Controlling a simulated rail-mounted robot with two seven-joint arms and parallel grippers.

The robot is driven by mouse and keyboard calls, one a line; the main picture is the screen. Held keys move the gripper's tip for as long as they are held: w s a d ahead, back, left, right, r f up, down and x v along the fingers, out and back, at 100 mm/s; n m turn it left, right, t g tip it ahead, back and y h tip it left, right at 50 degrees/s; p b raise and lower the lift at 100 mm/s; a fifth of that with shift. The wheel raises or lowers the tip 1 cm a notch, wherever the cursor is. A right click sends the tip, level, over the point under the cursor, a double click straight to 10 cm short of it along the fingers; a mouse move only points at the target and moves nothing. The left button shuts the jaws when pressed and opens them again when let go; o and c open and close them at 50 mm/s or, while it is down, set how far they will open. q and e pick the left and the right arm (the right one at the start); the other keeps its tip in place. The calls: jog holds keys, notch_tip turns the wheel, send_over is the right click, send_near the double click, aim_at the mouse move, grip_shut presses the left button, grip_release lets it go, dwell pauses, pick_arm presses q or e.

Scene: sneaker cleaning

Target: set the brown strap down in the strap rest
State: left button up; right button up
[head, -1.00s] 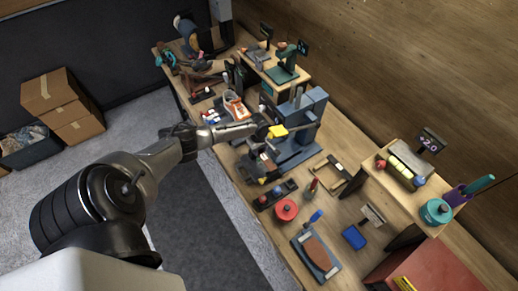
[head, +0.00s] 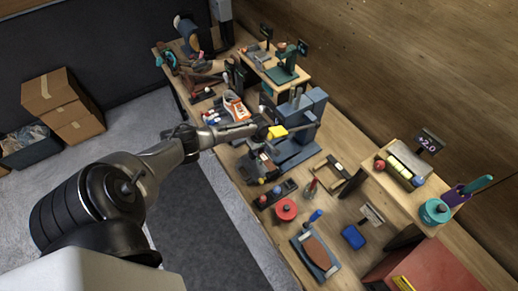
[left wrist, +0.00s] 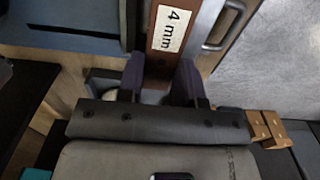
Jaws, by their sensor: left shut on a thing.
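In the head view my left gripper (head: 250,129) reaches from the left over the middle of the workbench, close to a yellow piece (head: 277,132) by the blue-grey stand. In the left wrist view a brown strap (left wrist: 157,62) with a white "4 mm" label runs between the two dark purple fingers of my left gripper (left wrist: 160,78). I cannot tell the strap rest apart surely from the bench items. My right gripper is not in view.
The blue-grey stand (head: 305,118) rises just right of the gripper. A red round tin (head: 285,209), a dark tray (head: 276,195) and a board with a brown sole-shaped pad (head: 317,250) lie nearer. A wooden shelf (head: 398,190) stands at right.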

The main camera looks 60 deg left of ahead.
pick_arm(q)
jog(key=shift+f, duration=0.15)
dwell(0.6)
jog(key=shift+f+b, duration=0.5)
jog(key=shift+f, duration=0.3)
jog(key=o, duration=1)
jog(key=shift+r, duration=0.15)
notch_tip(320, 180, up, 12)
jog(key=shift+p, duration=0.4)
